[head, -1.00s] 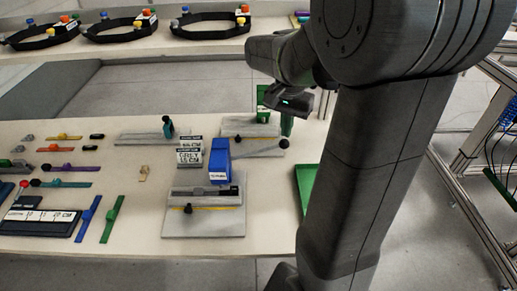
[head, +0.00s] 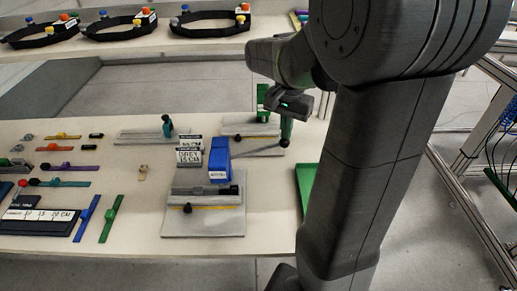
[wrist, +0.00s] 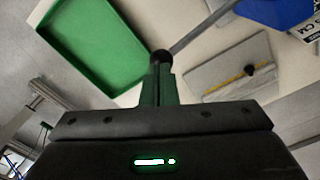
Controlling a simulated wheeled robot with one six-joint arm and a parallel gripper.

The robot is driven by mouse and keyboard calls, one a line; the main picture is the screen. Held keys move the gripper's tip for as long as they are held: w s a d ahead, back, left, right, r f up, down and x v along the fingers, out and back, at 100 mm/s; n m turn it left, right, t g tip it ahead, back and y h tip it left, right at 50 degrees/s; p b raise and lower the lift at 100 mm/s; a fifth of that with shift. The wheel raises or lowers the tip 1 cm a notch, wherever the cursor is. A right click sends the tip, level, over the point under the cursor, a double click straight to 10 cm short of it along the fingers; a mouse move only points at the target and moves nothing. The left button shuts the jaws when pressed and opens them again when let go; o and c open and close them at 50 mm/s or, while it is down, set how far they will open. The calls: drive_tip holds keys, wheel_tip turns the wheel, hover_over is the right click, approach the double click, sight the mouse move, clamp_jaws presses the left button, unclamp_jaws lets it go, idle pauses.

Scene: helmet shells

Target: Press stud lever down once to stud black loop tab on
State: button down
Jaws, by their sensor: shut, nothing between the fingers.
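The fingertips are at the black ball knob (head: 284,144) of a lever; the knob also shows just beyond the fingertips in the wrist view (wrist: 161,57). They look to be touching it or very close; I cannot tell which. A grey lever bar (wrist: 203,27) runs from the knob to the upper right in the wrist view. The plate (wrist: 222,77) carries a yellow strip with a black knob. I cannot make out the black loop tab.
A green tray (head: 306,186) stands right of the fixture. A blue block (head: 219,158) and label cards (head: 189,156) stand left of it, behind a front fixture plate (head: 205,223). Several coloured straps lie on the left. Black rings (head: 210,24) sit on the back table.

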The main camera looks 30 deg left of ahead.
wheel_tip(320, 180, down, 9)
drive_tip(key=b, duration=0.5)
drive_tip(key=shift+r, duration=0.2)
idle(1.8)
idle(0.5)
wheel_tip(320, 180, up, 14)
drive_tip(key=p, duration=1.2)
drive_tip(key=shift+r, duration=0.1)
idle(0.3)
wheel_tip(320, 180, down, 6)
drive_tip(key=b, duration=0.5)
drive_tip(key=shift+f, duration=0.2)
drive_tip(key=shift+d+r, duration=0.1)
drive_tip(key=shift+d, duration=0.05)
